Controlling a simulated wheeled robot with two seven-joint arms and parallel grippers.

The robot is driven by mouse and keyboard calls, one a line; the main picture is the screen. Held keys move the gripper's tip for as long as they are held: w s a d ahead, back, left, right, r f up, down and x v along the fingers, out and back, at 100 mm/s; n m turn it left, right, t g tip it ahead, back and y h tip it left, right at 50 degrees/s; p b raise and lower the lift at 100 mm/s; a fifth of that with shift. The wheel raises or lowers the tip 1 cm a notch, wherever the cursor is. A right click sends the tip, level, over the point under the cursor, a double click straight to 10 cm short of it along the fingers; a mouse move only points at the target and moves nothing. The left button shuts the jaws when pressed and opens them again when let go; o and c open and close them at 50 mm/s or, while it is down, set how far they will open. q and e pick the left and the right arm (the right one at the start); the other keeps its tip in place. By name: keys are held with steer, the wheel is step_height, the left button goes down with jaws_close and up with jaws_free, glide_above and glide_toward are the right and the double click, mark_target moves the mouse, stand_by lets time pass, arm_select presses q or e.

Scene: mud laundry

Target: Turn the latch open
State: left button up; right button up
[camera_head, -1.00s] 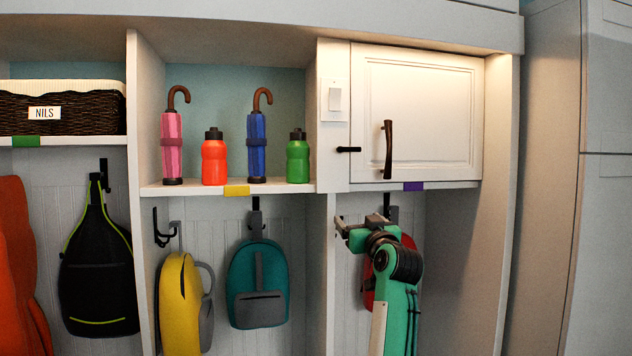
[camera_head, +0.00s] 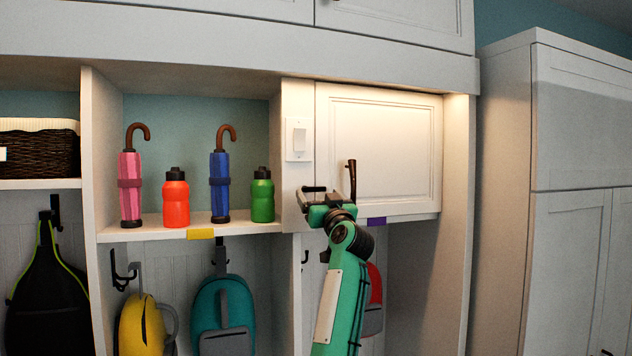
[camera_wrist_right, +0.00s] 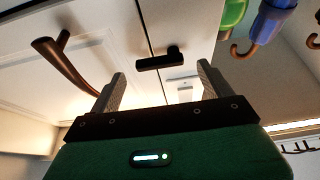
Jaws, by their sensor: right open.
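The latch (camera_wrist_right: 158,61) is a small black bar with a round pivot on the cabinet frame. In the wrist view it lies across the seam onto the white door (camera_wrist_right: 65,70). In the head view the latch (camera_head: 314,188) shows just above my right gripper (camera_head: 320,196), which partly covers that area. The door (camera_head: 390,140) is shut and has a dark brown handle (camera_head: 352,178). My right gripper is open and empty, and in the wrist view its fingers (camera_wrist_right: 160,72) point toward the latch from either side, apparently apart from it. My left gripper is not in view.
A light switch (camera_head: 298,140) is on the frame left of the door. A green bottle (camera_head: 262,196), blue umbrella (camera_head: 220,178), orange bottle (camera_head: 176,198) and pink umbrella (camera_head: 131,185) stand on the left shelf. Backpacks hang below. A tall cabinet (camera_head: 575,130) stands at right.

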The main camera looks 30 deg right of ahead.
mark_target(315, 190)
steer(key=shift+p+x, duration=0.65)
steer(key=shift+x, duration=0.9)
